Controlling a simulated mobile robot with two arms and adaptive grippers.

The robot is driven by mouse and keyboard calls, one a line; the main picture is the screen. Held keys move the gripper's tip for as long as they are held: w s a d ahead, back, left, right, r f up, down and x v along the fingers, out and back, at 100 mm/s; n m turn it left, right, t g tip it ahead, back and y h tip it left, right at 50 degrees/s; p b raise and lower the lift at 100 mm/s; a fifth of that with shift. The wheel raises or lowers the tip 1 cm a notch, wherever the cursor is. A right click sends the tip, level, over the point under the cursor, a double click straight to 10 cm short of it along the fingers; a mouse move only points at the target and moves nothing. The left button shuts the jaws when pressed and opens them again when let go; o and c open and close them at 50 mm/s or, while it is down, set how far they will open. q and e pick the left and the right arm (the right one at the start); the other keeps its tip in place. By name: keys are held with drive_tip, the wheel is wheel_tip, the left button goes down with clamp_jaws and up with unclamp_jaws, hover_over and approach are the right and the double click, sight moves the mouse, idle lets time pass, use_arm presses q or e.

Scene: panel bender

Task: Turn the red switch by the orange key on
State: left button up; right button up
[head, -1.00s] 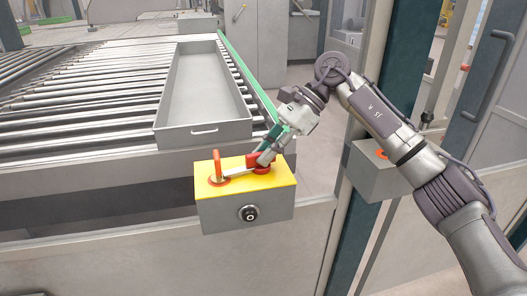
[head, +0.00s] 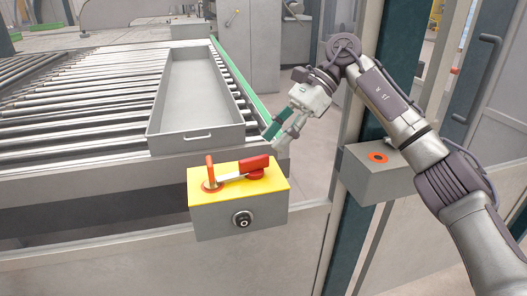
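A grey control box (head: 240,215) with a yellow top carries the orange key (head: 210,170), which stands upright at the left of the top. The red switch (head: 256,164) is to its right, with a red handle above a round red base. A flat grey bar lies between the key and the switch. My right gripper (head: 274,142) is above and to the right of the switch, apart from it. Its fingers look spread with nothing between them. My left gripper is not in view.
A grey tray (head: 200,90) lies on the roller conveyor (head: 75,105) behind. Another grey box (head: 365,182) with an orange ring stands at the right, below my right arm.

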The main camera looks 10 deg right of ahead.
drive_tip(key=s+v, duration=0.1)
drive_tip(key=v, duration=0.5)
drive_tip(key=shift+w, duration=0.5)
drive_tip(key=shift+r, duration=0.1)
